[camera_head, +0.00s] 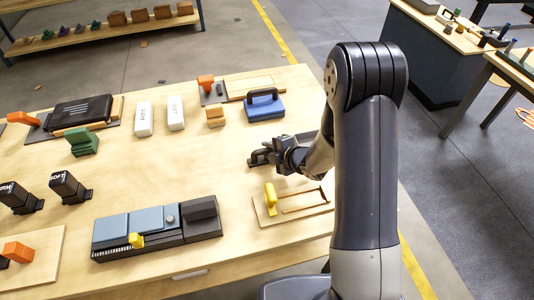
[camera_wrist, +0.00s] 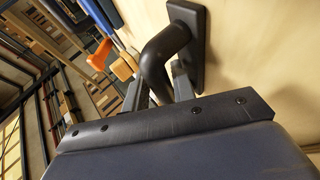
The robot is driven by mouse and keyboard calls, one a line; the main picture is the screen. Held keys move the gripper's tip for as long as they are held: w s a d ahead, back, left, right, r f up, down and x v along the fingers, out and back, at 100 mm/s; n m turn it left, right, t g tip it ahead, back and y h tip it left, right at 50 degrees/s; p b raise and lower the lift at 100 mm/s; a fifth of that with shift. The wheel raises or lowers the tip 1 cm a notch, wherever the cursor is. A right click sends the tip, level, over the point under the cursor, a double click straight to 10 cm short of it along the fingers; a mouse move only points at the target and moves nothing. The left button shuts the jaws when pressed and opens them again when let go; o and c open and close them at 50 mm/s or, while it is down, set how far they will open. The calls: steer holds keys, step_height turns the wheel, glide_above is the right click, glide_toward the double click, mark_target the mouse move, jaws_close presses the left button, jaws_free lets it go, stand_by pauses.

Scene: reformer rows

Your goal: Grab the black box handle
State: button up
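A black curved handle (camera_wrist: 160,60) rises from a black rectangular base plate (camera_wrist: 193,45) on the wooden table. In the head view this dark piece (camera_head: 259,158) is small and partly covered by my gripper (camera_head: 276,155). In the wrist view my gripper (camera_wrist: 158,82) has one finger on each side of the handle's bent part. The handle's lower end is hidden behind the dark gripper body. I cannot tell whether the fingers press on it or stand slightly apart.
A blue block with a dark handle (camera_head: 265,107) stands behind my gripper. A yellow-handled slider board (camera_head: 300,203) lies in front. A blue-grey panel unit (camera_head: 150,228), white blocks (camera_head: 144,118) and a black case (camera_head: 82,112) sit to the left. Bare tabletop lies left of my gripper.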

jaws_close()
stand_by(0.3)
